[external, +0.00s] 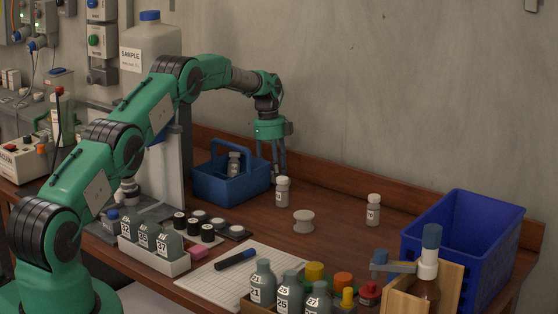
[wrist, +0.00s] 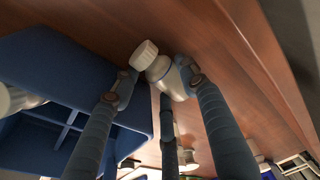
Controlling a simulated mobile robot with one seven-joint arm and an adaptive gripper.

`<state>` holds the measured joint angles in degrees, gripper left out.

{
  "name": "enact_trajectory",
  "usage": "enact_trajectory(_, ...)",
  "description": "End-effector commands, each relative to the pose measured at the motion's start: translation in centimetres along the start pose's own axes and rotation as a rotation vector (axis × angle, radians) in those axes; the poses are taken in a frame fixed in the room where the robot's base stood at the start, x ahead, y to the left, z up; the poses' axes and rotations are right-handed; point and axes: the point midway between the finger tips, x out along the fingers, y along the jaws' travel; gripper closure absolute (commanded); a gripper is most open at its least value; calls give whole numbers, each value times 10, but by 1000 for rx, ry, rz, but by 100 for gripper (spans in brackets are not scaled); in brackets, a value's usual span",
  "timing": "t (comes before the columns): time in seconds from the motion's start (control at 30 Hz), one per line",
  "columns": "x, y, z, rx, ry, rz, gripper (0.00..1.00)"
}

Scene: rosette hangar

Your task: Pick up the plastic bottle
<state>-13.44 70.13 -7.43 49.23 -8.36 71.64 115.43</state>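A small white plastic bottle (external: 282,192) with a white cap and a label stands upright on the wooden bench, just right of a blue caddy. My gripper (external: 275,172) points down right beside and slightly above it, with its fingers spread. In the wrist view the bottle (wrist: 166,76) shows near the tips of my gripper (wrist: 157,84), its white cap towards the upper left. The fingers look open, and I cannot tell whether any finger touches the bottle. A similar white bottle (external: 373,211) stands farther right, and another (external: 234,165) sits in the caddy.
The blue caddy (external: 222,188) is close on the left of my gripper. A white spool (external: 303,221) stands in front. A blue crate (external: 425,240) is at the right. Several grey bottles and jars fill the front. The bench's raised back edge (external: 330,186) runs behind.

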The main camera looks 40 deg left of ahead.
Motion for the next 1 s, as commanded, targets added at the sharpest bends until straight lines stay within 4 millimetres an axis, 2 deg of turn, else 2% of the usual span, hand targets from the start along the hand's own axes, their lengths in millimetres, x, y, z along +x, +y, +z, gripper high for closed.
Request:
enact_trajectory(0.57,-6,-1,-1,0,-1,-2,73)
enact_trajectory(0.77,-26,-1,-4,1,-1,-3,73)
enact_trajectory(1.0,-62,-1,-9,0,-1,-3,73)
